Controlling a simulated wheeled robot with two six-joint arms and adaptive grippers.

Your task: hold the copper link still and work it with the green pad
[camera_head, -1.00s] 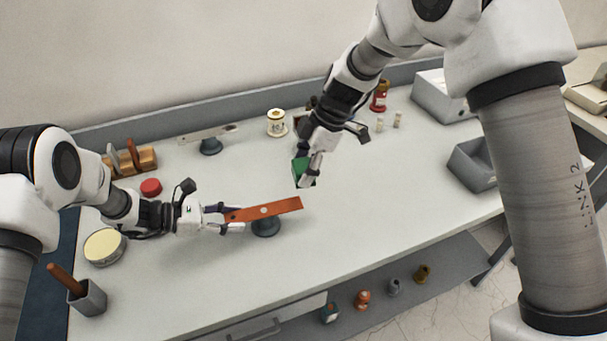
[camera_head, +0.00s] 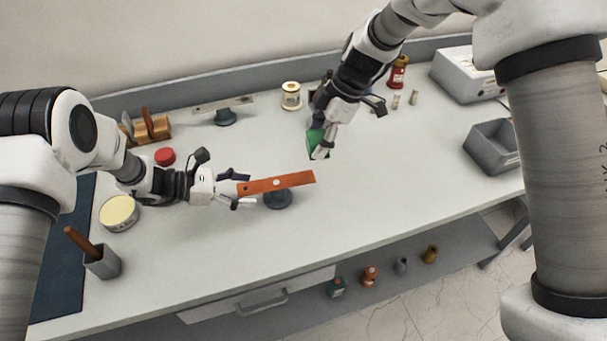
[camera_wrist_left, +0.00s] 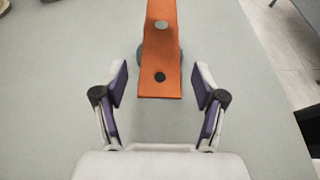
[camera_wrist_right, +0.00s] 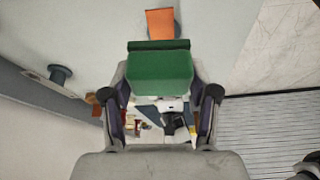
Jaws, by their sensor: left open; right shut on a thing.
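The copper link (camera_head: 292,180) is a flat orange bar with holes. It rests on a dark round stand (camera_head: 278,199) near the middle of the bench. My left gripper (camera_head: 240,190) is open at the link's left end. In the left wrist view the link (camera_wrist_left: 161,60) has its near end between and just ahead of the open fingers (camera_wrist_left: 160,88), touching neither. My right gripper (camera_head: 322,150) is shut on the green pad (camera_head: 315,139), held above the bench beyond the link's right end. In the right wrist view the pad (camera_wrist_right: 160,72) fills the fingers, with part of the link (camera_wrist_right: 160,22) beyond it.
A grey bin (camera_head: 492,146) is at right. A round tin (camera_head: 118,212) and a brush cup (camera_head: 103,262) are at left. The bench front is clear.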

